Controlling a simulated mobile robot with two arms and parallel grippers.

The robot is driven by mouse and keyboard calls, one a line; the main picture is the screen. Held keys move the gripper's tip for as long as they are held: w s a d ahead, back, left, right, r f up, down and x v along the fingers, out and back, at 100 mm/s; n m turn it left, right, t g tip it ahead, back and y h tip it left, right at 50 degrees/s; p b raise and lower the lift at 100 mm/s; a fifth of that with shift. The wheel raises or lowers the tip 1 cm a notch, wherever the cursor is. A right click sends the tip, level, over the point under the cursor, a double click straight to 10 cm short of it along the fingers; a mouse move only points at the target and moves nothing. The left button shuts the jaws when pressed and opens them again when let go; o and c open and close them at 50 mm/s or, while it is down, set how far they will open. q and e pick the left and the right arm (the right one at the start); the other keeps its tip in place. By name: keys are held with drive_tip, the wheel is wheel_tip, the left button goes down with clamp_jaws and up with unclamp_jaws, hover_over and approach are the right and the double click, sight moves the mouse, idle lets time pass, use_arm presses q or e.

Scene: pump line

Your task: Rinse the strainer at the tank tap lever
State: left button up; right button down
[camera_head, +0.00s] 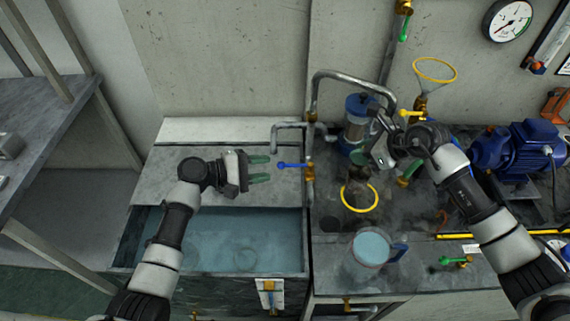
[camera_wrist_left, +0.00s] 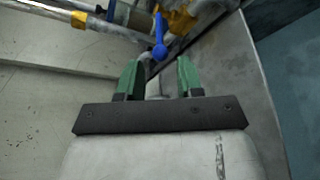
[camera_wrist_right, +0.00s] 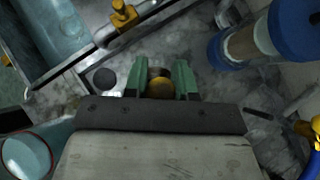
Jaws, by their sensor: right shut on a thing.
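The tap lever (camera_head: 291,165) is a blue handle on a brass valve (camera_head: 309,170), beside the tank. In the left wrist view the blue knob (camera_wrist_left: 160,50) lies just beyond the fingertips. My left gripper (camera_head: 264,169) is open and empty, a short gap left of the lever. My right gripper (camera_head: 359,158) is shut on a small dark cylinder above the grey counter; it seems to be the strainer. In the right wrist view its brass-coloured round end (camera_wrist_right: 160,88) shows between the green fingers. The fingers hide part of it.
The water tank (camera_head: 215,264) is at the front left. A jug of water (camera_head: 370,250), a yellow ring (camera_head: 359,197) and a blue-capped cylinder (camera_head: 357,125) are near my right gripper. A blue pump (camera_head: 530,150) stands at right. A curved pipe (camera_head: 350,80) arches behind.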

sight(278, 166)
use_arm(q)
drive_tip(key=x, duration=0.6)
drive_tip(key=shift+w+d+f, duration=0.1)
drive_tip(key=shift+d, duration=0.1)
clamp_jaws()
